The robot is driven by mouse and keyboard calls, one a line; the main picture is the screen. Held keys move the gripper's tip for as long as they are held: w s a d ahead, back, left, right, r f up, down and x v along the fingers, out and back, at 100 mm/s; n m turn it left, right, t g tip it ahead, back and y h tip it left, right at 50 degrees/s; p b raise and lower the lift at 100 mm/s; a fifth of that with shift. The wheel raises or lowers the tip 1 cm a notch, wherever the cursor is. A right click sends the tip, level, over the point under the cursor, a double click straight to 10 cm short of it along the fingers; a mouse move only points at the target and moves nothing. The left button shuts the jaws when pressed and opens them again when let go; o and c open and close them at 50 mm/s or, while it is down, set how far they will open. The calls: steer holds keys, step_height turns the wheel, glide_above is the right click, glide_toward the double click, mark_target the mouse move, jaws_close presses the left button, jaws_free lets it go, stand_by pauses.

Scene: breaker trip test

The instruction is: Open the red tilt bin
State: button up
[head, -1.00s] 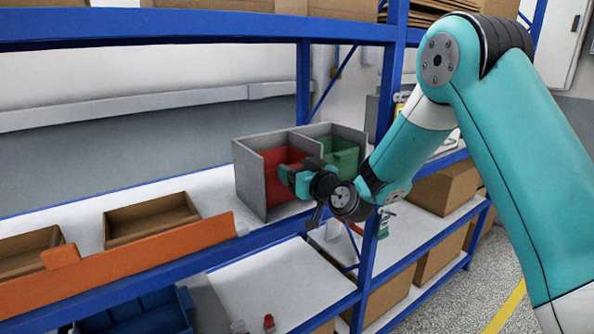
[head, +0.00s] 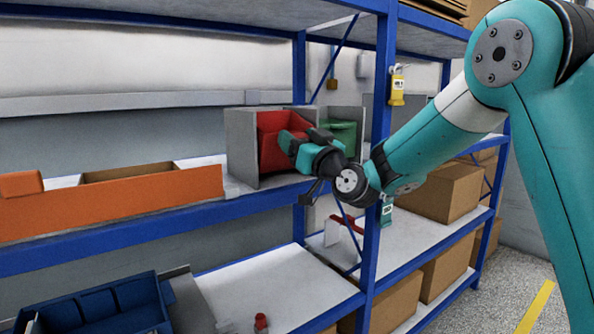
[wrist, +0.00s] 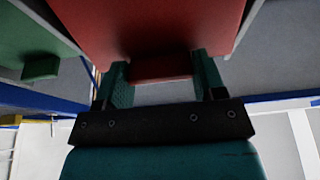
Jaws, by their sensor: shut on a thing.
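The red tilt bin (head: 272,128) sits in the left compartment of a grey housing (head: 240,145) on the blue rack's shelf. Its front appears tilted outward, with the upper part leaning out of the housing. My gripper (head: 299,140) is at the bin's front, covering part of it. In the wrist view the red bin (wrist: 150,25) fills the top middle, and its red handle tab (wrist: 160,67) lies between the two fingers. My gripper (wrist: 162,82) is shut on this tab. The bin's inside is mostly hidden.
A green bin (head: 343,136) sits in the right compartment, partly behind my gripper. An orange-fronted rail (head: 110,200) with a brown tray lies left. Blue bins (head: 95,308) and a red-topped object (head: 261,322) are below.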

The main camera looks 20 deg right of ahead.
steer(key=f+t+b, duration=0.1)
steer(key=b, duration=0.3)
steer(key=s+f+t+b, duration=0.1)
steer(key=b, duration=0.4)
steer(key=shift+s+d+y+b, duration=0.25)
steer(key=shift+s+y+b, duration=0.05)
steer(key=shift+y, duration=0.1)
steer(key=shift+s+r+t+b, duration=0.1)
steer(key=shift+t+b, duration=0.2)
steer(key=shift+b, duration=0.25)
steer(key=o, duration=1.3)
steer(key=b+v, duration=1.2)
steer(key=v, duration=0.5)
steer(key=shift+s, duration=0.1)
